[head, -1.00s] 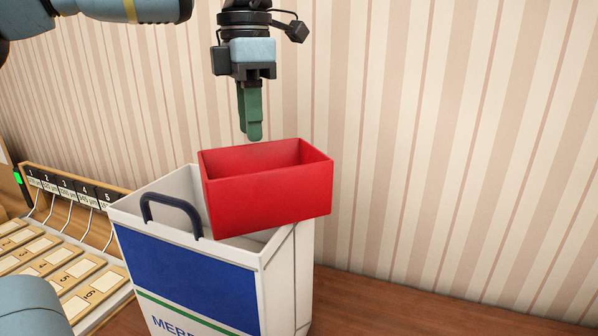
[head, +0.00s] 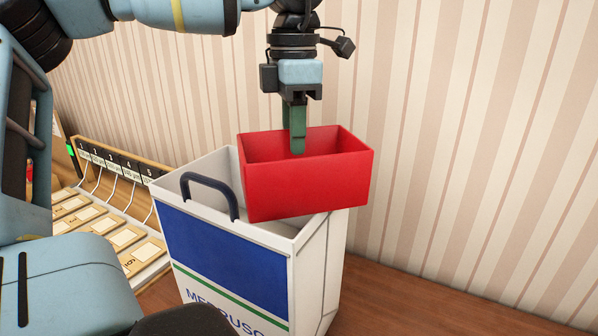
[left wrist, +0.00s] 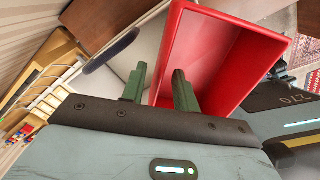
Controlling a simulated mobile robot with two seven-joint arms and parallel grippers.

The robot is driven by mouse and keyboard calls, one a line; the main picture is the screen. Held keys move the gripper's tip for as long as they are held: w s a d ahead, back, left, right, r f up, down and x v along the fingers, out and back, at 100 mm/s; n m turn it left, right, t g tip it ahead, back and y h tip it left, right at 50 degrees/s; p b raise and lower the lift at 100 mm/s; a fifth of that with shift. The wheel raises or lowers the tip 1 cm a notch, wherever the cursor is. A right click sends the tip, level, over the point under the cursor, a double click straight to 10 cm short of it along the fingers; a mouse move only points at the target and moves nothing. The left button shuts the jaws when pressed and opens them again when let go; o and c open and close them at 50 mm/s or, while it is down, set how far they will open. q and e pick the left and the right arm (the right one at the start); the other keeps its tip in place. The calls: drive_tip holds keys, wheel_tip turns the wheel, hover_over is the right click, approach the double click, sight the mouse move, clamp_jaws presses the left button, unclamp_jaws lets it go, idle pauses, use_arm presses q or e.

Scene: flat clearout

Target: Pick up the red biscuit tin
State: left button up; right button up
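The red biscuit tin (head: 308,188) is an open, empty-looking box. It sits at the top of a white bag (head: 318,270) with a blue panel, over its right back part; what supports it underneath is hidden. My left gripper (head: 293,148) points down at the tin's far wall. One green finger shows inside the tin, the other behind that wall. In the left wrist view the fingers (left wrist: 160,72) are apart, with the tin's wall (left wrist: 165,55) between them and a gap visible. My right gripper is not in view.
The bag has a dark handle (head: 212,185) left of the tin. A rack of numbered hooks and labelled plates (head: 115,205) stands at the left. A striped wall (head: 480,130) rises close behind. The wooden surface (head: 420,300) at the right is clear.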

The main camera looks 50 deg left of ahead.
use_arm(q)
drive_tip(key=shift+s+a+f, duration=0.15)
drive_tip(key=shift+f, duration=1.55)
clamp_jaws()
drive_tip(key=shift+r, duration=0.1)
